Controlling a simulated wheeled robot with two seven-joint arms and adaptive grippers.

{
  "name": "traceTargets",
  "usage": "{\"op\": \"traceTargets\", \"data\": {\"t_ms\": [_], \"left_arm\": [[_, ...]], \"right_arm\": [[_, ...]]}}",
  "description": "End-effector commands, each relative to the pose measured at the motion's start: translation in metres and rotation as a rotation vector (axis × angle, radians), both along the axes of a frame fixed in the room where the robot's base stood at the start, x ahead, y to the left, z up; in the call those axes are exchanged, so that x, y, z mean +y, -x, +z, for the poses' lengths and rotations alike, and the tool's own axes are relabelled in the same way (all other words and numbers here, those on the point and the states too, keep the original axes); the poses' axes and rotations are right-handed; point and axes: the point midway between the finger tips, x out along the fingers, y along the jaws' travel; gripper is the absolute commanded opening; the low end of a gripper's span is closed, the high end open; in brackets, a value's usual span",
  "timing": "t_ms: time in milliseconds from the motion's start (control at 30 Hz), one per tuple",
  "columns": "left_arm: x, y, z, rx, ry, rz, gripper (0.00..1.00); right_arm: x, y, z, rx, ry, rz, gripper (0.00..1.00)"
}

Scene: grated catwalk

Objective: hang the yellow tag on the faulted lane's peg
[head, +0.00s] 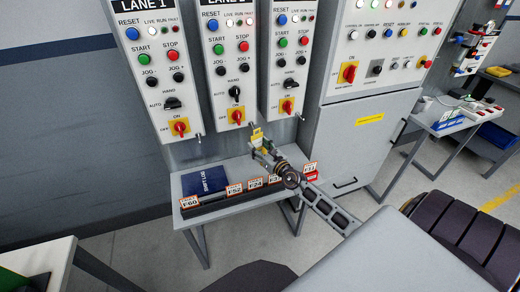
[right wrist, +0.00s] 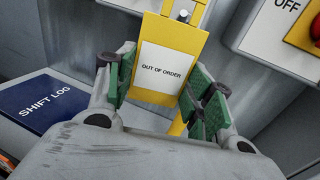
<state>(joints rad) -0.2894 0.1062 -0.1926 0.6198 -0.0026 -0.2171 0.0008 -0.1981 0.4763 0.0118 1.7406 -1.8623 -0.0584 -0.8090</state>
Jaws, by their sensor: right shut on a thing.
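The yellow tag (right wrist: 153,92), with a white "OUT OF ORDER" label, is upright between the green-padded fingers of my right gripper (right wrist: 160,95), which is shut on it. A round metal peg end (right wrist: 184,14) shows at the tag's top; I cannot tell whether it passes through the tag's hole. My left gripper is out of view.
Below the panels a small table (head: 205,227) holds a blue shift log (head: 205,180) and a dark rack (head: 222,202) of orange-edged cards. A third lane panel (head: 289,60) and a large grey cabinet (head: 365,140) stand to the right.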

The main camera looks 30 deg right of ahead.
Motion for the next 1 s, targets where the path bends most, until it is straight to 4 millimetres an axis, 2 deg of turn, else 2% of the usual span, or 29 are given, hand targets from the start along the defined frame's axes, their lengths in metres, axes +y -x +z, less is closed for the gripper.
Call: {"op": "traceTargets", "data": {"t_ms": [1000], "left_arm": [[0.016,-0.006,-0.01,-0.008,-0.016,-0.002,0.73]], "right_arm": [[-0.009,-0.036,-0.001,-0.003,-0.001,-0.001,0.35]]}}
